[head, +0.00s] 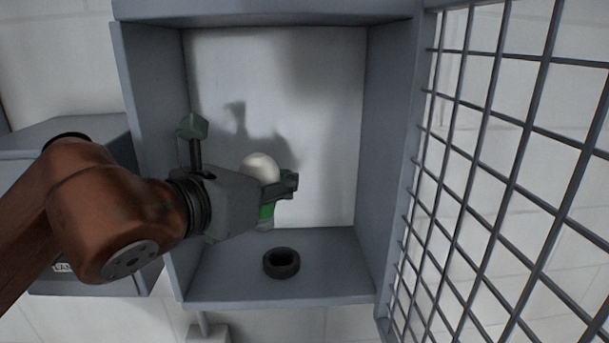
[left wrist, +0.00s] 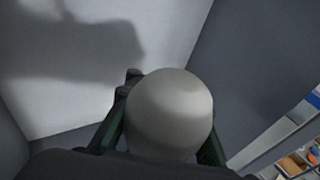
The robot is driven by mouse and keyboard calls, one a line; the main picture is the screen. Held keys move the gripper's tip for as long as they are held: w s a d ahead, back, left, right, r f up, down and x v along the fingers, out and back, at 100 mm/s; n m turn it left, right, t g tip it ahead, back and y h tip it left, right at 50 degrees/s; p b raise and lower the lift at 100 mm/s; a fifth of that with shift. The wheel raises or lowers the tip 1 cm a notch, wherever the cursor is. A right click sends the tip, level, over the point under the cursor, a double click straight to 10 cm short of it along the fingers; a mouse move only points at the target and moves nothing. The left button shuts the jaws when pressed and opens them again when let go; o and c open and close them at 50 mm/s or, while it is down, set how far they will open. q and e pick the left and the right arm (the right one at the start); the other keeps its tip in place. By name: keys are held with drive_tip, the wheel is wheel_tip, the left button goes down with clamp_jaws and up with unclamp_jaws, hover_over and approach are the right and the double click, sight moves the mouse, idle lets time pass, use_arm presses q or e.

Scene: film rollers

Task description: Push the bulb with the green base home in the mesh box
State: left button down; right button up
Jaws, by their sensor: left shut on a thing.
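The bulb (head: 259,167) has a white globe and a green base (head: 266,211). My left gripper (head: 276,190) is shut on it and holds it upright inside the grey box (head: 374,150). In the left wrist view the globe (left wrist: 170,108) stands between the fingers and hides the base. A dark round socket (head: 281,263) sits on the box floor, below the bulb and slightly to its right. The bulb's lower end is apart from the socket. The mesh door (head: 500,150) of the box stands open on the right. My right gripper is out of view.
The box side walls stand close on the left (head: 150,110) and right of the arm. The box floor (head: 335,270) around the socket is clear. A grey cabinet (head: 85,135) stands to the left. In the left wrist view, shelves with coloured items (left wrist: 295,150) show at the right.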

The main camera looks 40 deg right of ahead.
use_arm(q)
drive_tip(key=d, duration=0.3)
drive_tip(key=b, duration=0.3)
hover_over(301, 245)
drive_tip(key=shift+n+t, duration=0.3)
drive_tip(key=shift+w+f, duration=0.1)
drive_tip(key=shift+f, duration=2.8)
drive_tip(key=shift+a+f+b, duration=0.1)
drive_tip(key=shift+f+b, duration=0.55)
drive_tip(key=shift+f, duration=0.2)
drive_tip(key=shift+f+b, duration=0.7)
drive_tip(key=shift+b, duration=0.05)
drive_tip(key=shift+b, duration=0.75)
drive_tip(key=shift+f+b, duration=0.5)
drive_tip(key=shift+f, duration=0.2)
